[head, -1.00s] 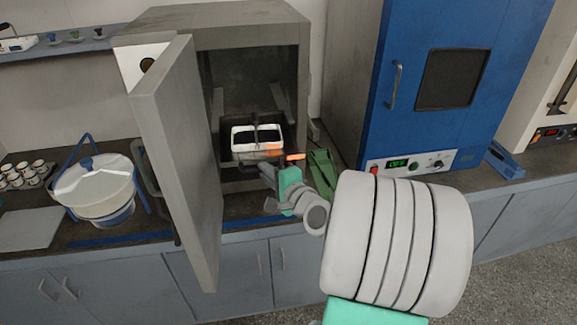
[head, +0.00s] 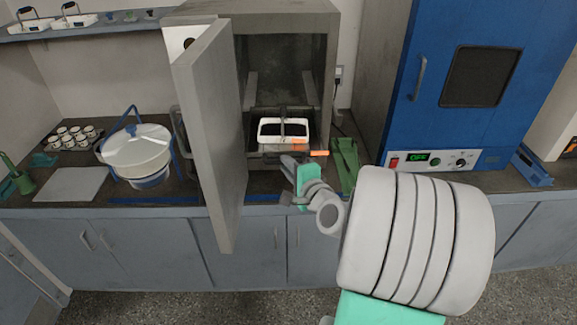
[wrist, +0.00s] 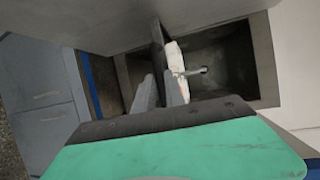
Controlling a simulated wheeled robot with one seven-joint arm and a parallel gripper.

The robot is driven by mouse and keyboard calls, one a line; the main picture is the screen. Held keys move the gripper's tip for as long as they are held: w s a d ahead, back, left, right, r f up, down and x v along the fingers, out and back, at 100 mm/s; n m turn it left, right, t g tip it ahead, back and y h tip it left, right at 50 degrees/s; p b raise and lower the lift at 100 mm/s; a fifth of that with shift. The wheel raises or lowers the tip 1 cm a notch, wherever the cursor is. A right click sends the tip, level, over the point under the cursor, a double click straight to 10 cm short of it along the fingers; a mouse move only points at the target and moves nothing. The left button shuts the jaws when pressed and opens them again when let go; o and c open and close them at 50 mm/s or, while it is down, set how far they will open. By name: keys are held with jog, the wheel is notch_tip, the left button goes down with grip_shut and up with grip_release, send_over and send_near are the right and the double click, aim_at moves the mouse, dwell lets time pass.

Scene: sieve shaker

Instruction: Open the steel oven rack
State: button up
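The steel oven (head: 285,22) stands on the bench with its thick grey door (head: 212,140) swung open to the left. Its steel rack (head: 262,158) sits low in the chamber and carries a white tray (head: 262,134) with dark contents. My gripper (head: 308,152) is at the rack's front, right of the middle. In the wrist view, its two grey fingers (wrist: 158,92) stand apart, with a dark edge, seemingly the rack's front, running between them. I cannot tell whether they press on it. The tray (wrist: 174,58) shows just beyond. Small orange parts show by the fingertips.
The open door stands close left of my gripper. A green holder (head: 345,160) and a blue oven (head: 440,110) are to the right. A white lidded pot (head: 135,150) and several small cups (head: 75,138) are left on the bench.

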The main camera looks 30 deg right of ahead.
jog(key=o, duration=0.3)
jog(key=shift+d, duration=0.1)
jog(key=shift+o, duration=0.2)
jog(key=s+r+b, duration=0.1)
jog(key=s, duration=0.6)
jog(key=shift+s+a+r, duration=0.2)
jog(key=shift+s, duration=0.15)
